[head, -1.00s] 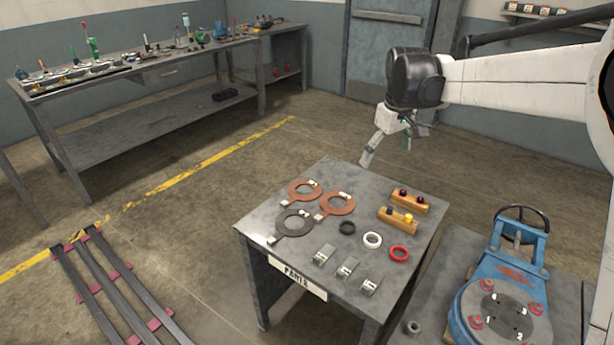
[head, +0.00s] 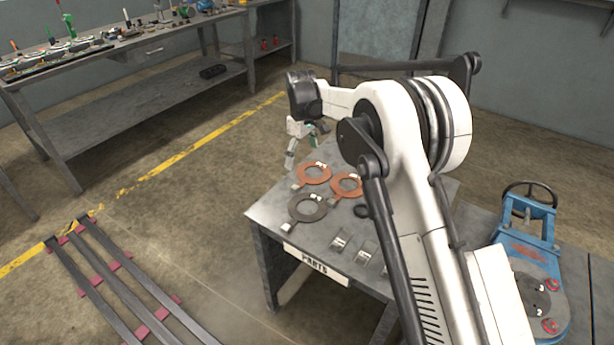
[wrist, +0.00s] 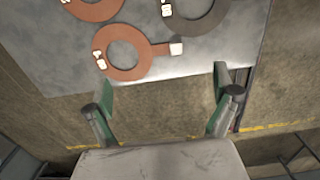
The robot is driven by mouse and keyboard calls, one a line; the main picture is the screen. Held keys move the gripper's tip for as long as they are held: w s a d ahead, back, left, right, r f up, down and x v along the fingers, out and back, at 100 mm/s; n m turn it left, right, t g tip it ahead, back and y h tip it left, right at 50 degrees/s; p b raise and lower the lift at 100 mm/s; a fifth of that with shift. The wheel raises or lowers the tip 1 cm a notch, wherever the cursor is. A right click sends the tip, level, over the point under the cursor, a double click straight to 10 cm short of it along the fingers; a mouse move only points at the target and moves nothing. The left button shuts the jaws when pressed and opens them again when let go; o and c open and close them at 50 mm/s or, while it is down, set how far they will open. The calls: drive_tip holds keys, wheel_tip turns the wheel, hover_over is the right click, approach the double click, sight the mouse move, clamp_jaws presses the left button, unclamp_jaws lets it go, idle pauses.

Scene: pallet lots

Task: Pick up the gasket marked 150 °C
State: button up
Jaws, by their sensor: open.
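Three ring gaskets with handle tabs lie flat on the parts table (head: 268,217). One copper-coloured gasket (head: 327,179) is at the back left; it is nearest my gripper in the wrist view (wrist: 125,74). A second copper-coloured gasket (head: 336,188) is to its right, partly behind my arm; it shows at the wrist view's top left (wrist: 95,14). A dark grey gasket (head: 294,211) lies nearer the front, at the wrist view's top right (wrist: 190,27). Their white tags are too small to read. My gripper (wrist: 164,84) is open and empty, over the table's edge beside the gaskets.
My arm hides the table's right side. A blue machine with a handwheel (head: 530,250) stands at the right. A long workbench (head: 120,125) is at the back left.

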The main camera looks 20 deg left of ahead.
hover_over(301, 184)
drive_tip(key=f, duration=0.6)
drive_tip(key=shift+s+d+f, duration=0.25)
drive_tip(key=shift+d, duration=0.05)
drive_tip(key=shift+w+a+f+b, duration=0.15)
drive_tip(key=shift+f+b, duration=0.1)
drive_tip(key=shift+f, duration=1.05)
drive_tip(key=shift+w+a+f+b, duration=0.15)
drive_tip(key=shift+f+b, duration=0.1)
drive_tip(key=shift+f, duration=1.05)
drive_tip(key=shift+s, duration=0.1)
drive_tip(key=shift+c, duration=0.5)
clamp_jaws()
